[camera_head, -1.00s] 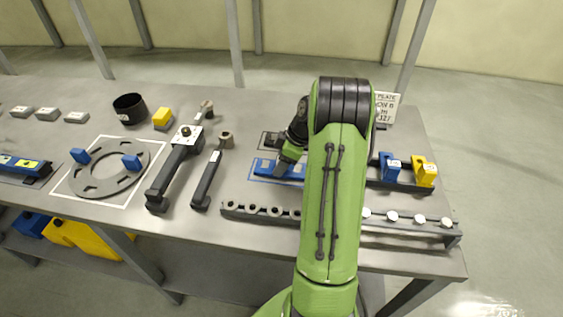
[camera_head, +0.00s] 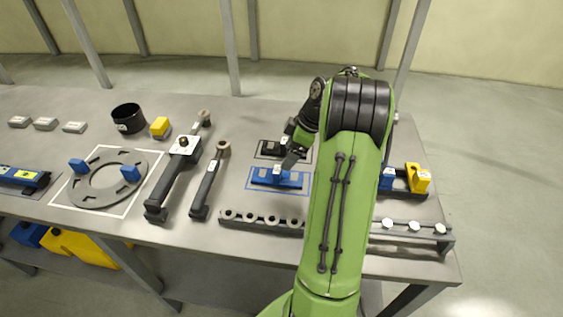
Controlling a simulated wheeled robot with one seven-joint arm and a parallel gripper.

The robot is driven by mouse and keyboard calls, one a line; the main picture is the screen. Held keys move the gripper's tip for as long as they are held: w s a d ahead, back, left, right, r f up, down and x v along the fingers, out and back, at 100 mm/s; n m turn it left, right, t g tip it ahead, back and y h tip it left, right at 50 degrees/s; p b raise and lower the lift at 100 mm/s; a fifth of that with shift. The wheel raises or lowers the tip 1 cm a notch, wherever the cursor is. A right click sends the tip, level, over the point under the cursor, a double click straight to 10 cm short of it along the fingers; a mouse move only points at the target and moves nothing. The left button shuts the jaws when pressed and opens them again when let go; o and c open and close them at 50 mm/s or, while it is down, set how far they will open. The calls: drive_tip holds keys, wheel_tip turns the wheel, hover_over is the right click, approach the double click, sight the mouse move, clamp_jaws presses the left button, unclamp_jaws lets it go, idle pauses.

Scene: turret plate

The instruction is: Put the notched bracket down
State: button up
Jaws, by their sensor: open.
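A blue bracket (camera_head: 264,179), which looks like the notched bracket, lies flat inside a blue outline on the grey table (camera_head: 240,130). It has paler patches on top. My gripper (camera_head: 279,171) is open at the middle of the blue bracket, coming down from the upper right. Its fingertips are small in the picture, and I cannot tell whether they touch the bracket. The upper right of the bracket is partly hidden by my gripper.
A dark part (camera_head: 270,147) lies in a black outline just behind. A rail with round pieces (camera_head: 262,222) runs along the front. Torque tools (camera_head: 209,182), a slotted ring (camera_head: 104,196), and blue and yellow blocks (camera_head: 417,179) stand around. My arm hides the table's right middle.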

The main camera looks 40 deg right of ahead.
drive_tip(key=s+a+r+m+h, duration=0.1)
drive_tip(key=a+r+m, duration=0.1)
drive_tip(key=a+r, duration=0.6)
drive_tip(key=s+a+r+m+h, duration=0.1)
drive_tip(key=a+r, duration=0.4)
drive_tip(key=a, duration=0.6)
drive_tip(key=s+a+m+t, duration=0.1)
drive_tip(key=s+a+m, duration=0.1)
drive_tip(key=s+a, duration=0.2)
drive_tip(key=s+a+f+m+t, duration=0.1)
drive_tip(key=s+a, duration=0.4)
drive_tip(key=s, duration=0.6)
drive_tip(key=shift+m+h, duration=0.3)
drive_tip(key=shift+m, duration=0.5)
drive_tip(key=shift+s+a, duration=0.1)
drive_tip(key=shift+a, duration=0.05)
